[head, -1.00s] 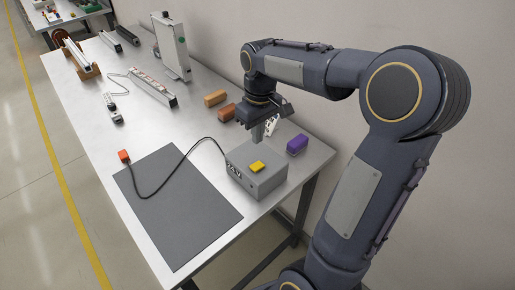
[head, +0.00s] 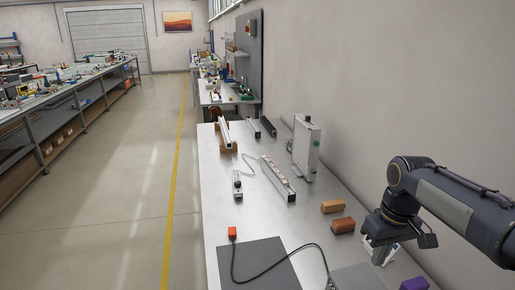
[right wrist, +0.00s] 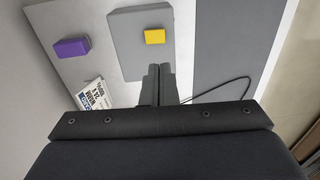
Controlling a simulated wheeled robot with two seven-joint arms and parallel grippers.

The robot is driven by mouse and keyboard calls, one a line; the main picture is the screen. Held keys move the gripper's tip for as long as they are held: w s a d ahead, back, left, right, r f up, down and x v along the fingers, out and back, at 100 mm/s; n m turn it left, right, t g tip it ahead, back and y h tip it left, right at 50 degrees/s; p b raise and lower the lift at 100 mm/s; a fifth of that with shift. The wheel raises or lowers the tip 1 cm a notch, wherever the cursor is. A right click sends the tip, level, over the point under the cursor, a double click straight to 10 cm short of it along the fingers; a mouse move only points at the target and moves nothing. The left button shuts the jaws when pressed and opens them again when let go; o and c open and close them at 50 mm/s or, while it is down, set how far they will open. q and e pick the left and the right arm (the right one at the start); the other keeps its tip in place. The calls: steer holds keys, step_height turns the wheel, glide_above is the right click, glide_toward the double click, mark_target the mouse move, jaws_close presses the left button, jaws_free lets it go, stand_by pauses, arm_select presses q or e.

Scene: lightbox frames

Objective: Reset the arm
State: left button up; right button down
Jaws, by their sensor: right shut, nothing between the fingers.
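My right arm enters the head view from the right edge. Its gripper (head: 378,256) points down over the metal table (head: 222,195), beside two orange-brown blocks. The right wrist view shows the two dark fingers (right wrist: 158,84) pressed together with nothing between them. They are close to the edge of a grey box (right wrist: 128,45) with a yellow button (right wrist: 155,36); contact cannot be told. My left gripper is not in view.
Near the gripper are a purple block (right wrist: 71,48), a printed white card (right wrist: 97,93), and orange-brown blocks (head: 333,206) (head: 343,225). A dark mat (head: 258,265), black cable (head: 318,250) and orange piece (head: 232,232) lie left. A white upright panel (head: 306,147) stands farther back. Floor left is clear.

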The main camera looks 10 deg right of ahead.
steer(key=s+a+f+m+t+y, duration=0.1)
steer(key=s+a+f+t, duration=0.1)
steer(key=s+a, duration=0.4)
steer(key=s+a+f+m+t+y, duration=0.1)
steer(key=s+a+f+t+y, duration=0.1)
steer(key=s+a, duration=0.5)
steer(key=s+f+t, duration=0.1)
steer(key=s, duration=0.2)
steer(key=shift+s+m, duration=0.3)
steer(key=shift+s, duration=0.1)
